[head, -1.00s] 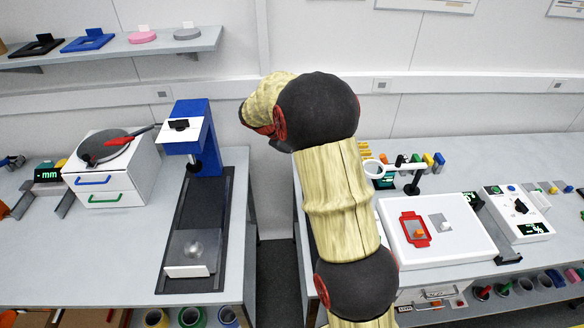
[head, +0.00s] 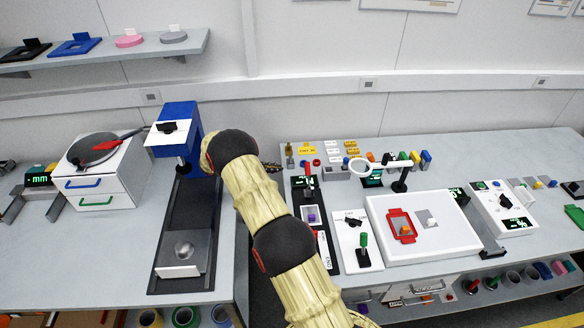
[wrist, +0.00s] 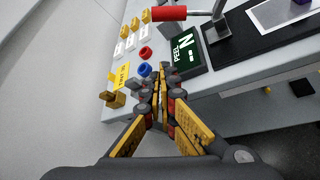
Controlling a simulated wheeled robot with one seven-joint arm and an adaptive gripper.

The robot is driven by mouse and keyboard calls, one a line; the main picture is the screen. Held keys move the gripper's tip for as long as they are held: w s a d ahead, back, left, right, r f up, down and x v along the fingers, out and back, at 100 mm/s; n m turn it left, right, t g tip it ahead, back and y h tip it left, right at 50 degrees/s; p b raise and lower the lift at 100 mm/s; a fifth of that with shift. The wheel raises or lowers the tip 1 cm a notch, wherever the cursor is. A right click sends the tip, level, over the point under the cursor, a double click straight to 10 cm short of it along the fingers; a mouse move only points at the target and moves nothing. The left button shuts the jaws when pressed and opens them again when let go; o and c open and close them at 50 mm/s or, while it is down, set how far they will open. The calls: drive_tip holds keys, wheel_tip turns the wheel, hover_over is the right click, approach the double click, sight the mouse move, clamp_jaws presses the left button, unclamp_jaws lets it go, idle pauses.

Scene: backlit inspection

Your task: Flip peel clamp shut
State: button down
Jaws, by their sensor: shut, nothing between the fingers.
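The peel clamp's red handle (head: 307,169) stands up on its thin metal lever, above a black base strip (head: 323,255) at the left end of the right bench. In the wrist view the red handle (wrist: 168,13) lies across the top on its lever, beside the green "PEEL N" display (wrist: 186,47). A small purple block (head: 312,215) sits on the strip. My gripper (wrist: 156,78) is shut and empty. In the wrist view its tips are below the handle and left of the display, apart from the handle. In the head view it (head: 274,166) shows small, left of the clamp.
Red and blue round pieces (wrist: 144,69) and a yellow label block (wrist: 121,76) lie close to my fingertips. A green-handled clamp (head: 363,247) stands on a white plate right of the strip. A ring magnifier (head: 361,166) stands behind. A gap separates the two benches.

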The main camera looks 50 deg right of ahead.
drive_tip(key=shift+d, duration=0.1)
drive_tip(key=x, duration=0.9)
drive_tip(key=shift+s+d+f, duration=0.15)
drive_tip(key=shift+s+d, duration=0.1)
drive_tip(key=r, duration=0.1)
drive_tip(key=s, duration=0.1)
drive_tip(key=r, duration=0.1)
drive_tip(key=shift+s+a+r, duration=0.25)
drive_tip(key=shift+s+r, duration=0.35)
drive_tip(key=shift+a+r+b, duration=0.1)
drive_tip(key=shift+b, duration=0.4)
drive_tip(key=shift+r+m, duration=0.2)
drive_tip(key=shift+m, duration=0.1)
